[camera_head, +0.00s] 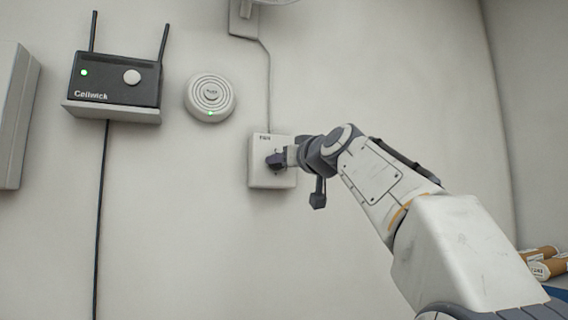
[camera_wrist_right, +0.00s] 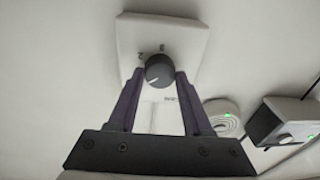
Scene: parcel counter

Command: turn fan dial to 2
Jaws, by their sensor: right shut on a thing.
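The fan control (camera_head: 259,180) is a white wall box with small lettering at its top, in the middle of the head view. It also shows in the right wrist view (camera_wrist_right: 130,35), with a dark round dial (camera_wrist_right: 159,70) that has a pale pointer line. Small marks stand around the dial, too blurred to read surely. My right gripper (camera_head: 274,160) is at the box, its two fingers on either side of the dial and shut on it. In the head view the gripper hides the dial. My left gripper is in neither view.
A black router (camera_head: 115,80) with two antennas sits on a wall shelf (camera_head: 110,112) at the left. A round white device (camera_head: 209,97) with a green light is left of the fan box. A cable (camera_head: 268,90) runs up from the box. Brown rolls (camera_head: 540,262) lie at the lower right.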

